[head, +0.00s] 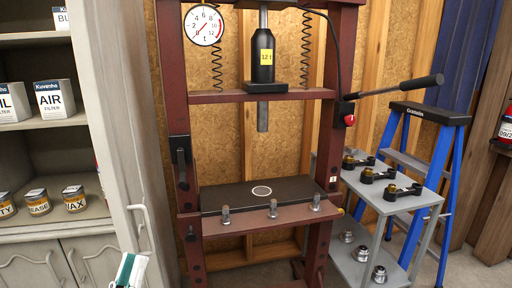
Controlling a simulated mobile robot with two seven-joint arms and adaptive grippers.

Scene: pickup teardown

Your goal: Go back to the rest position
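Part of my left gripper (128,271), white with a teal block, shows at the bottom edge of the head view, left of centre. It is in front of the cabinet's lower right side. Its fingers are not clear enough to tell whether they are open or shut, and I see nothing held in it. My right gripper is not in view.
A dark red shop press (265,214) stands in the middle, with several metal pins along its front beam. A grey cart (382,201) with black parts and a blue stepladder (452,170) stand right. A cabinet (50,233) with boxes and cans stands left.

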